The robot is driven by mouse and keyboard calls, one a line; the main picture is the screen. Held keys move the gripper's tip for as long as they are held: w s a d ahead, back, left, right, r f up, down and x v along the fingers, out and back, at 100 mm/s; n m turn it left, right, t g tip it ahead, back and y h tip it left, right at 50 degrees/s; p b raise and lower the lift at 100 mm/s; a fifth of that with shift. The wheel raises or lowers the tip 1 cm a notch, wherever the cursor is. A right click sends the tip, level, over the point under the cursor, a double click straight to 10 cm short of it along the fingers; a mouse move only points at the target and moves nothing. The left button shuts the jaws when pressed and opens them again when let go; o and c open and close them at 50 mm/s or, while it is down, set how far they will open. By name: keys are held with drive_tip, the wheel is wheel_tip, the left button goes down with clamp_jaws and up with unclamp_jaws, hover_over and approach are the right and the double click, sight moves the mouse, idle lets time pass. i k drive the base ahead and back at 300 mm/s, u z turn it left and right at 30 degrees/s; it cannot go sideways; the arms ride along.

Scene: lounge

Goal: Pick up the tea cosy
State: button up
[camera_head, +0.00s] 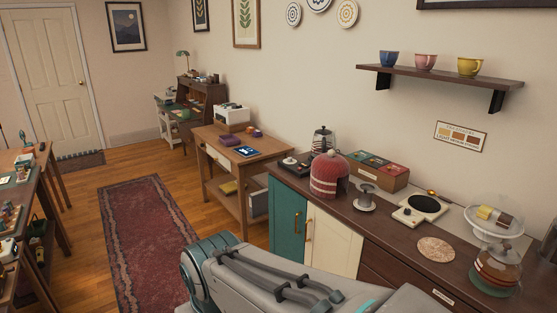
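The tea cosy (329,177) is a dome-shaped red knitted cover with a pale band around it. It stands upright on the dark sideboard top (391,231), near the sideboard's left end. A grey and teal part of my own arm shows at the bottom middle, in front of the sideboard and below the cosy. My gripper's fingers do not show in this view. Whether anything is under the cosy is hidden.
A glass kettle (322,140) and a tea box (375,171) stand behind the cosy, with a spool-shaped stand (366,198) to its right. A hot plate (421,208), round mat (436,250) and glass jar (496,268) are further right. A shelf (440,86) hangs above.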

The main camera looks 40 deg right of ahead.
sight(330, 169)
drive_tip(key=z, duration=0.3)
drive_tip(key=i, duration=1.55)
drive_tip(key=z, duration=1.55)
drive_tip(key=i, duration=0.8)
drive_tip(key=z, duration=0.95)
drive_tip(key=i, duration=0.25)
drive_tip(key=z, duration=0.2)
